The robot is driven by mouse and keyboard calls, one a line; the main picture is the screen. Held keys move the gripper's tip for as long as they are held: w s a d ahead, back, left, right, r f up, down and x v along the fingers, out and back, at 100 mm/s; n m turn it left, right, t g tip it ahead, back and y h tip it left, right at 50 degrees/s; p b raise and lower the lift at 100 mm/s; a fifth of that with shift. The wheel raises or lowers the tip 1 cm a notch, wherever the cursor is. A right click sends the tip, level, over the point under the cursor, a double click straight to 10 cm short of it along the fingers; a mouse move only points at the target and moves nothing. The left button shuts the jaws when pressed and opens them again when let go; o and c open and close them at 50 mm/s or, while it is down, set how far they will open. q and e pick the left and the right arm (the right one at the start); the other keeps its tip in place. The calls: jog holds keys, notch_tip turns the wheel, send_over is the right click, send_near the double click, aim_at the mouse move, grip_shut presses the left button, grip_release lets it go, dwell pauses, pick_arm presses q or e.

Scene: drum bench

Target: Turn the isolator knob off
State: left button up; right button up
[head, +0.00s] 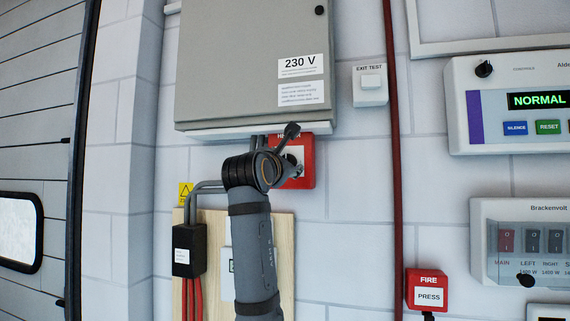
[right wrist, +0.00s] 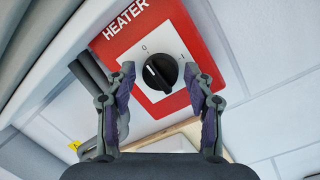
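The isolator is a red box marked HEATER, partly hidden behind my right arm in the head view (head: 309,170) and clear in the right wrist view (right wrist: 196,27). Its black round knob (right wrist: 161,72) sits on a white plate with the marks 0 and 1. A white line shows on the knob's upper left, on the side nearer the 0. My right gripper (head: 288,150) is in front of the box. In the right wrist view its open fingers (right wrist: 159,76) stand on either side of the knob, with gaps to it. My left gripper is not in view.
A grey 230 V cabinet (head: 245,60) hangs just above the box. An exit test button (head: 370,85) is at upper right and a red pipe (head: 392,150) runs down the wall. A red fire button (head: 427,290) and control panels (head: 515,100) are further right.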

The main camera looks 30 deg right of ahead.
jog(key=shift+o, duration=0.2)
jog(key=shift+f, duration=0.1)
jog(key=shift+w, duration=0.1)
jog(key=v, duration=0.7)
jog(key=shift+a, duration=0.15)
